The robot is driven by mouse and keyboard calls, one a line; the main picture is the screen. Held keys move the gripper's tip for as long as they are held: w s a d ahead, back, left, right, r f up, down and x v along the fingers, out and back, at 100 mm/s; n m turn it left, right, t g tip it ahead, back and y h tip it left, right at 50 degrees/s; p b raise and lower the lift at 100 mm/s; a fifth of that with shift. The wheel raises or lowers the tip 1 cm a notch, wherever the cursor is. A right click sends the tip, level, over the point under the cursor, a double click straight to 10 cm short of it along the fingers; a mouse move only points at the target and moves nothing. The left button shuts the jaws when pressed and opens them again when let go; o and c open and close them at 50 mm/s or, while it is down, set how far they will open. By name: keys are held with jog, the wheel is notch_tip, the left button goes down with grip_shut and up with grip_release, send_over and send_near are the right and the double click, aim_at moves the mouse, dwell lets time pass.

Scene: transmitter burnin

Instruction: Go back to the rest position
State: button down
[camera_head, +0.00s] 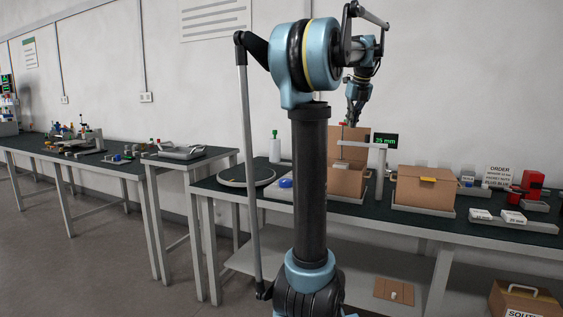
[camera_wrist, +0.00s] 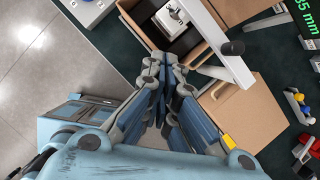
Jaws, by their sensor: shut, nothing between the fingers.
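My gripper (camera_head: 352,116) is raised above the bench, pointing down near an open cardboard box (camera_head: 346,178) and a small gauge stand with a green "35 mm" display (camera_head: 384,140). In the wrist view my gripper (camera_wrist: 167,62) is shut, its fingers together with nothing between them. Below it in that view is the open box (camera_wrist: 150,18) with a white device (camera_wrist: 172,12) inside. A closed cardboard box (camera_wrist: 240,128) lies to its right.
The dark bench (camera_head: 440,222) also carries the closed box (camera_head: 425,188), a round turntable (camera_head: 247,176), a red device (camera_head: 532,184) and an order sign (camera_head: 502,176). Another bench (camera_head: 100,160) with small parts stands at left. Open floor (camera_head: 90,250) lies in front of it.

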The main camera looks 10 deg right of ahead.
jog(key=s+a+f+n+g, duration=0.1)
jog(key=s+a+f+n, duration=0.5)
jog(key=a+f+n, duration=0.4)
jog(key=s+a+f+n, duration=0.6)
jog(key=a+n, duration=0.2)
jog(key=a, duration=0.4)
jog(key=s+a+f+n, duration=0.5)
jog(key=s+f+n, duration=0.4)
jog(key=f, duration=0.3)
jog(key=s+a+f+n+g, duration=0.1)
jog(key=s+a+f+n, duration=0.4)
jog(key=s+f+n, duration=0.3)
notch_tip(320, 180, down, 4)
jog(key=shift+s+r+n, duration=0.1)
jog(key=shift+s+n, duration=0.25)
jog(key=shift+n, duration=0.35)
jog(key=shift+a, duration=0.1)
jog(key=shift+w+f, duration=0.25)
jog(key=shift+w, duration=0.2)
